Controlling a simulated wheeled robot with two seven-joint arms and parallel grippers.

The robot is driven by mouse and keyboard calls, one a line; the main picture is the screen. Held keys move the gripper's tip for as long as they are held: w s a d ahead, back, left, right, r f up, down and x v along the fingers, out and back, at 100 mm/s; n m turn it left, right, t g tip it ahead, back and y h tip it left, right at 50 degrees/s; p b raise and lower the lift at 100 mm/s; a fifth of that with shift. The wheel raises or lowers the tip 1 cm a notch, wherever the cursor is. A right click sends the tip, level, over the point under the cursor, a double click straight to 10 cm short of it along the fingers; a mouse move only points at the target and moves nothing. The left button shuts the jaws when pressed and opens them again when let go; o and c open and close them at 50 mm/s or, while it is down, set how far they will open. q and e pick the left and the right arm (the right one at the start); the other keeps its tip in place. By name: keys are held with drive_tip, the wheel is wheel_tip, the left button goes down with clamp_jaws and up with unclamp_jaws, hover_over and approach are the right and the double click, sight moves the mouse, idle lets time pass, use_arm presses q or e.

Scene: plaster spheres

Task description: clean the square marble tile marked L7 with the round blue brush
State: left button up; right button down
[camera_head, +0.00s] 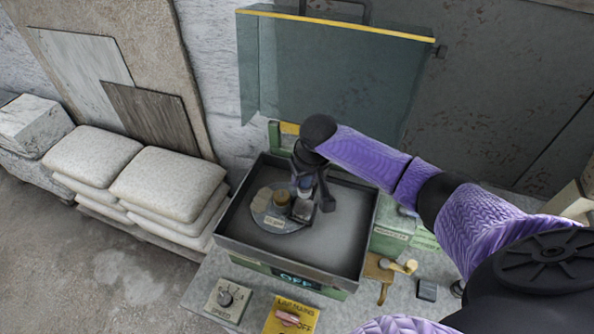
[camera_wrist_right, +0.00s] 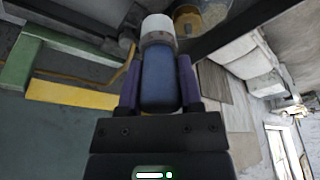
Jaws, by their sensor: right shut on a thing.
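My right gripper (camera_head: 308,188) reaches down over a round grey plate (camera_head: 292,226) inside a dark square-sided basin. In the right wrist view, the gripper (camera_wrist_right: 158,85) is shut on a blue cylindrical body with a white end, which I take for the round blue brush (camera_wrist_right: 158,80). The brush (camera_head: 304,185) is partly hidden by the gripper in the head view. A small pale square piece (camera_head: 302,209), possibly the marble tile, lies just below the gripper on the plate. I cannot read L7 on it, nor tell whether the brush touches it. My left gripper is not in view.
A pale disc (camera_head: 262,200) and a tan cylinder (camera_head: 281,199) stand on the plate beside the gripper. The basin rim (camera_head: 290,267) surrounds them. A clear shield (camera_head: 330,75) rises behind. A speed dial (camera_head: 226,299) and a yellow panel (camera_head: 292,317) showing OFF sit in front.

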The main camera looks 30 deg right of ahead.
drive_tip(key=shift+s+d+f+b, duration=0.1)
drive_tip(key=shift+s+f+b, duration=0.05)
drive_tip(key=shift+f+b, duration=1.3)
drive_tip(key=shift+s+d+f+b, duration=0.15)
drive_tip(key=shift+f+b, duration=0.95)
drive_tip(key=shift+b, duration=0.55)
drive_tip(key=shift+a+f+b, duration=0.15)
drive_tip(key=shift+f+b, duration=0.15)
drive_tip(key=shift+f, duration=0.55)
drive_tip(key=shift+f, duration=0.3)
